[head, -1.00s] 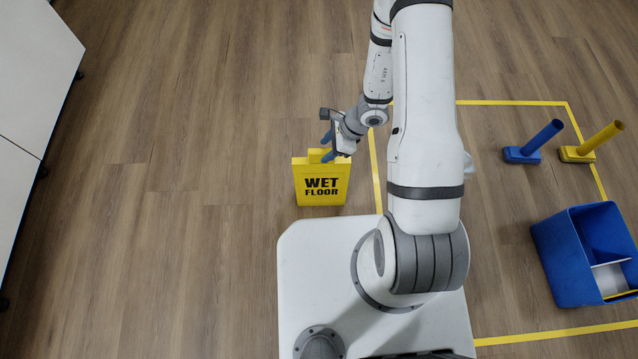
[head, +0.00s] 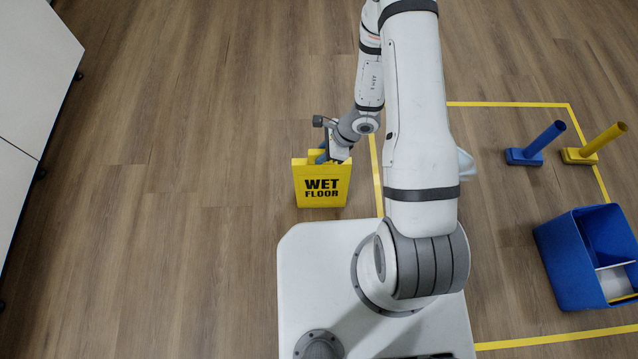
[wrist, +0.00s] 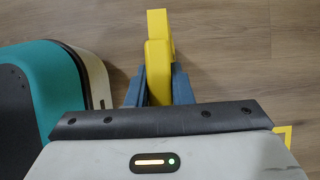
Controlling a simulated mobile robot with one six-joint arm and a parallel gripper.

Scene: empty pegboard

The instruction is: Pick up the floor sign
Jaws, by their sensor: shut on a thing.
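The yellow floor sign (head: 321,188) reads "WET FLOOR" and stands upright on the wood floor, just beyond my base in the head view. My gripper (head: 325,155) is at the top of the sign, coming from its upper right. In the wrist view, the blue fingers of my gripper (wrist: 159,88) sit on either side of the sign's yellow top part (wrist: 158,60), shut on it. The lower part of the sign is hidden in the wrist view.
Yellow tape (head: 510,104) marks an area right of the sign. A white cabinet (head: 30,70) stands at the left. The floor between cabinet and sign is clear.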

